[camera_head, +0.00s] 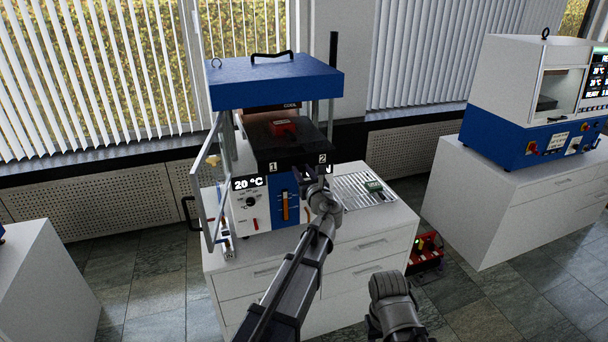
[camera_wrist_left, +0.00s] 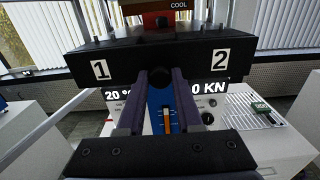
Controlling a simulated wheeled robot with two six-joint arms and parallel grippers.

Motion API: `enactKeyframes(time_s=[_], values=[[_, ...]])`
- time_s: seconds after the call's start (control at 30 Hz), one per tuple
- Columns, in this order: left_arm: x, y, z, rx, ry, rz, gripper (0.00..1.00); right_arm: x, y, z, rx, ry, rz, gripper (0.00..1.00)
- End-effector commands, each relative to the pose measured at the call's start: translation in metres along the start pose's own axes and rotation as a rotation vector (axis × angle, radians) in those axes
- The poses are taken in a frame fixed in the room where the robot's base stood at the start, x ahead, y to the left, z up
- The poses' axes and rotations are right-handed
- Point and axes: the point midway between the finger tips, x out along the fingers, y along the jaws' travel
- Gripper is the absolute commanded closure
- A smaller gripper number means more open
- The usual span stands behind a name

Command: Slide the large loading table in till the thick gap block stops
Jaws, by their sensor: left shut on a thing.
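The large loading table (camera_head: 261,150) is a dark flat plate with white labels 1 and 2 on its front edge, lying in the blue and white press. Its front edge fills the upper middle of the left wrist view (camera_wrist_left: 122,66). A red block (camera_head: 284,127) sits on its top; I cannot tell how thick it is or whether it touches the press. My left gripper (camera_head: 311,178) is at the table's front edge. In the left wrist view its fingers (camera_wrist_left: 160,80) are shut on a dark knob (camera_wrist_left: 160,76) between the labels.
The press's blue top plate (camera_head: 275,82) is above the table. A clear door (camera_head: 207,185) stands open at left. A metal grid (camera_head: 360,190) with a small green item lies at right. Another press (camera_head: 530,110) stands on a cabinet far right.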

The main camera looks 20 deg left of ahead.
Motion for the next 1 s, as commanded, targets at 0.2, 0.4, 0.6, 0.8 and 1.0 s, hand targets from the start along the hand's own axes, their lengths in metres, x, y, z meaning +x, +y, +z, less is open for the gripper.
enactKeyframes(time_s=[0.2, 0.4, 0.6, 0.8, 1.0], values=[[0.067, -0.003, 0.001, 0.002, -0.002, 0.003, 1.0, 0.0, 0.0, 0.0, 0.0, 0.0, 0.0, 0.5], [0.096, -0.001, 0.001, 0.002, -0.002, 0.001, 1.0, 0.0, 0.0, 0.0, 0.0, 0.0, 0.0, 0.5], [0.099, 0.0, 0.001, 0.002, -0.002, 0.0, 1.0, 0.0, 0.0, 0.0, 0.0, 0.0, 0.0, 0.5], [0.099, 0.0, 0.001, 0.002, -0.001, 0.0, 0.63, 0.0, 0.0, 0.0, 0.0, 0.0, 0.0, 0.5], [0.099, 0.0, 0.001, 0.002, -0.001, 0.0, 0.41, 0.0, 0.0, 0.0, 0.0, 0.0, 0.0, 0.5]])
